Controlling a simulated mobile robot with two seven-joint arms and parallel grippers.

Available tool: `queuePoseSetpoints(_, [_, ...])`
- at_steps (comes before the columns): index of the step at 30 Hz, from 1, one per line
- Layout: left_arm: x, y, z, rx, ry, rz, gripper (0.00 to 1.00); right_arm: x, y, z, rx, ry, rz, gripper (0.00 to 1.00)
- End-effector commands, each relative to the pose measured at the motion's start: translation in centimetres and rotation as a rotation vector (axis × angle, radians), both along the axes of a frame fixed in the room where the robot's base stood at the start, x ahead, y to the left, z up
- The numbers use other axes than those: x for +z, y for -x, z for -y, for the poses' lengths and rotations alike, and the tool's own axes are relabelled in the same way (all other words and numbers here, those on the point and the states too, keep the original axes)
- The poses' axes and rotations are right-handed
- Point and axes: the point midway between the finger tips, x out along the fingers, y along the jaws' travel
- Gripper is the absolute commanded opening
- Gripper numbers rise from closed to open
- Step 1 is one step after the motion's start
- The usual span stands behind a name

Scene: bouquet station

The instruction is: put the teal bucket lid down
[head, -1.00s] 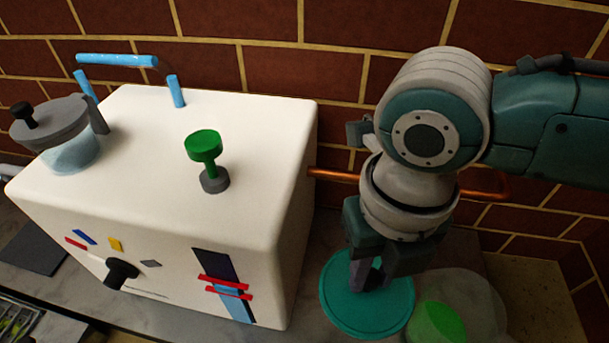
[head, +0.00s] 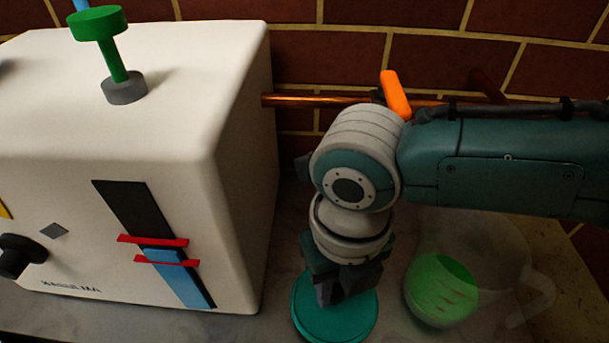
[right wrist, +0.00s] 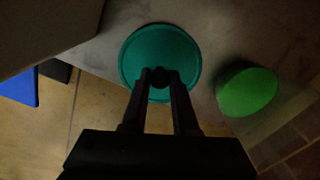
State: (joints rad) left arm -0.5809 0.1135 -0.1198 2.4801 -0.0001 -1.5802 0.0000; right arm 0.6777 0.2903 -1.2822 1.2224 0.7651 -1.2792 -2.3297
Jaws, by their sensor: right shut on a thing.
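The teal bucket lid (head: 352,322) is a round disc low in the head view, between the white machine and a clear jug. My right gripper (head: 335,294) points down over its middle and is shut on it. In the right wrist view the lid (right wrist: 140,52) shows with a dark knob at its middle, and the fingertips of my right gripper (right wrist: 160,76) close around that knob. I cannot tell whether the lid touches the counter. My left gripper is not in view.
The white machine (head: 130,150) stands to the left, with a green knob on top. The clear jug (head: 500,270) with green contents (head: 440,288) stands close on the right. A copper pipe (head: 310,100) runs along the brick wall behind. Grey counter (head: 285,235) is bare beside the machine.

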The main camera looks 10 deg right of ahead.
Motion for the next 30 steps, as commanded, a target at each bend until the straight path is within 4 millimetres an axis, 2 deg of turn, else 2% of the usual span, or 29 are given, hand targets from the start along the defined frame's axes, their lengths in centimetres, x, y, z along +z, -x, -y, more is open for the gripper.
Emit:
queuePoseSetpoints(1, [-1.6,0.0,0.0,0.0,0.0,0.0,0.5,-1.7,0.0,0.0,0.0,0.0,-0.001,0.0])
queuePoseSetpoints(3, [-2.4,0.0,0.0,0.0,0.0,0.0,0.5,-2.7,0.0,0.0,0.0,0.0,-0.001,0.0])
queuePoseSetpoints(16, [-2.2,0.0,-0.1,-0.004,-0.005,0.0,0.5,-2.9,0.0,-0.1,0.0,0.0,-0.001,0.0])
queuePoseSetpoints(17, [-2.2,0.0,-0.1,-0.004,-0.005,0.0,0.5,-2.9,0.0,-0.1,0.0,-0.001,0.0,0.3])
queuePoseSetpoints(18, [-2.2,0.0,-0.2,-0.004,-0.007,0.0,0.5,-2.9,0.0,0.0,0.0,-0.001,0.0,0.35])
queuePoseSetpoints(24, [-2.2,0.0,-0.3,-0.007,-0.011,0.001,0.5,-2.9,0.0,0.0,0.0,0.0,0.0,0.57])
queuePoseSetpoints(30, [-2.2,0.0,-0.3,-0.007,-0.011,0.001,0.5,-2.9,0.0,0.0,0.0,0.0,-0.001,0.58])
